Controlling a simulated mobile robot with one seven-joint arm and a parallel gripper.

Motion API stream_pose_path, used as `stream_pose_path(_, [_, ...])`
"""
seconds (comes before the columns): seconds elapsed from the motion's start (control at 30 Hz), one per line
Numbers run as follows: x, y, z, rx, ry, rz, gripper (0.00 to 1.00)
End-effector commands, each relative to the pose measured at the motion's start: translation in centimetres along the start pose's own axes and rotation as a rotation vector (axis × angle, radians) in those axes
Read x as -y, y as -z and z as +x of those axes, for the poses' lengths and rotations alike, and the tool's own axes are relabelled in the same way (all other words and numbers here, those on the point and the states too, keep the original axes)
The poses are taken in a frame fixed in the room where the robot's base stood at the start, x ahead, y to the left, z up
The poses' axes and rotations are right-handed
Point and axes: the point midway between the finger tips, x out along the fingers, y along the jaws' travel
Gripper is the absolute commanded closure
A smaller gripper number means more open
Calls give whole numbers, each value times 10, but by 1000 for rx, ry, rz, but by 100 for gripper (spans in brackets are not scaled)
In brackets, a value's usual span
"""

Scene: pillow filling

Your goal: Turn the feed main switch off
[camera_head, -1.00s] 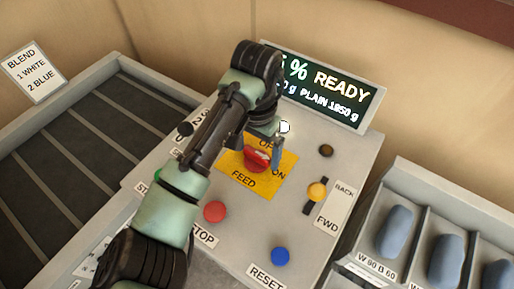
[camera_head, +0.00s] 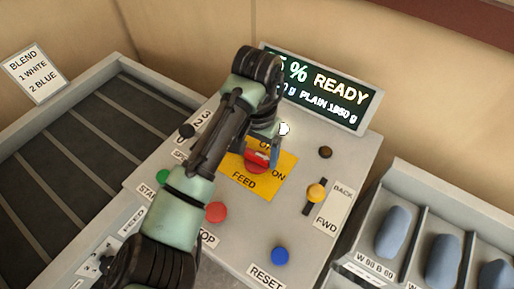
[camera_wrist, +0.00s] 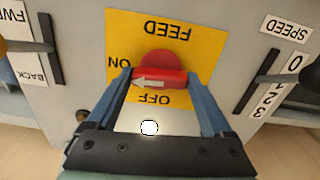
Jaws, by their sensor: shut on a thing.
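The feed main switch is a red rotary knob (camera_head: 257,161) on a yellow plate (camera_head: 243,181) marked FEED, ON and OFF. In the wrist view the knob (camera_wrist: 160,61) shows a white arrow pointing left, towards ON. The OFF mark lies below the knob in that view. My gripper (camera_wrist: 160,78) is shut on the knob, with one blue finger at each end of its red bar. In the head view my gripper (camera_head: 264,155) and wrist cover part of the knob and the OFF label.
A green START button, a red STOP button (camera_head: 216,212), a blue RESET button (camera_head: 280,256) and a yellow BACK/FWD lever (camera_head: 316,193) surround the plate. A display (camera_head: 323,90) stands behind. Bins with blue pillows (camera_head: 394,232) are right; a dark conveyor (camera_head: 80,150) is left.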

Motion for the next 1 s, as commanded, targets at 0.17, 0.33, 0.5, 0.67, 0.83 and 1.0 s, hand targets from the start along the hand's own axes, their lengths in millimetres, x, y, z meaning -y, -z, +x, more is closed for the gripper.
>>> stream_pose_path(0.17, [-2, 0, -5, 2, -5, -124, 71])
stream_pose_path(0.33, [-2, 0, -6, 3, -5, -281, 71])
stream_pose_path(0.5, [-2, 0, -6, 4, -4, -442, 71])
stream_pose_path(0.67, [-2, 0, -5, 3, -2, -595, 71])
stream_pose_path(0.83, [-2, 0, -5, 3, -2, -756, 71])
stream_pose_path(1.0, [-1, 0, -4, 2, -1, -918, 71])
